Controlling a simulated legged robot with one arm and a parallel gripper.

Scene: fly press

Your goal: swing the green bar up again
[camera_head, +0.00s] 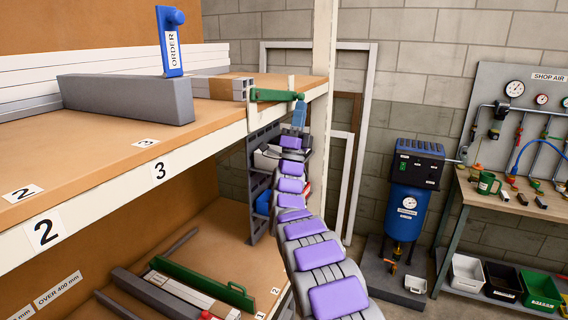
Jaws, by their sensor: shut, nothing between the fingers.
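A green bar (275,95) lies about level at the front edge of the upper shelf, near its right end. It has a dark rounded tip at its right end. My arm with purple pads reaches up from the bottom right, and my gripper (299,115) is just below the right end of that bar. It looks shut and empty; whether it touches the bar I cannot tell. A second, longer green bar (200,283) with a loop handle at its right end lies low across the lower shelf.
A white post (324,60) stands right of the bar. A grey rack (260,180) is behind my arm. A blue machine (408,195) and workbench (520,200) stand right.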

